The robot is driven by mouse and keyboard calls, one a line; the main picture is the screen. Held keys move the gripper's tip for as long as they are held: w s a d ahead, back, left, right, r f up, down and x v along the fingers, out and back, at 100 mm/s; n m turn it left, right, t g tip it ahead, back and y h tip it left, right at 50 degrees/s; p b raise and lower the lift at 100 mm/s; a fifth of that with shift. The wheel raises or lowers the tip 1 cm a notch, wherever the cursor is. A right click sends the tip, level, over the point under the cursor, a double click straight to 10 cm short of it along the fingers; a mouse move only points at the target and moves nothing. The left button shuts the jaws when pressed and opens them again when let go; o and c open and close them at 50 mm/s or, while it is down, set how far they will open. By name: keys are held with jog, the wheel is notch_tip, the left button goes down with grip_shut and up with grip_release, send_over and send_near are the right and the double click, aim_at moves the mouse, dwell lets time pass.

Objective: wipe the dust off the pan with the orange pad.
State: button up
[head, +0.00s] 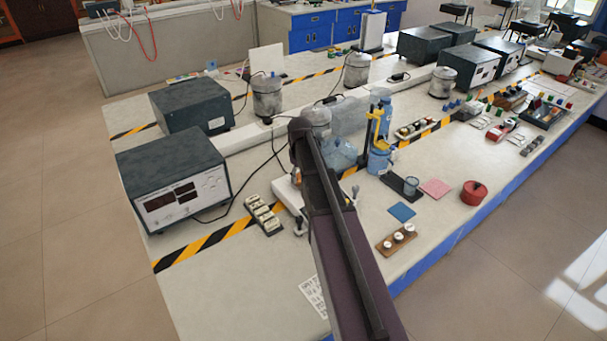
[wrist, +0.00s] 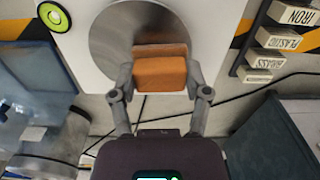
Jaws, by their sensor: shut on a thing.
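The orange pad (wrist: 160,75) is held between the two fingers of my gripper (wrist: 160,88) in the wrist view. The pan (wrist: 115,35) is a round grey metal disc on a white balance (wrist: 208,20). The pad overlaps the pan's lower right part in the picture; a browner strip shows along the pad's far edge. I cannot tell whether the pad touches the pan. No dust can be made out on the visible part of the pan.
Labelled blocks (wrist: 278,38) lie right of the balance, and a dark instrument box (wrist: 285,135) stands at lower right. A clear bluish container (wrist: 35,70) stands at left. Black cables cross the bench. In the head view, a blue pad (head: 402,211) and a pink pad (head: 435,188) lie right of my arm.

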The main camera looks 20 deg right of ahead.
jog(key=shift+s+a+f, duration=0.1)
jog(key=shift+s+a, duration=0.15)
jog(key=shift+a, duration=0.75)
notch_tip(320, 180, up, 6)
jog(key=p, duration=0.6)
jog(key=shift+w+d, duration=0.1)
jog(key=shift+r+p, duration=1.5)
jog(key=shift+r, duration=0.05)
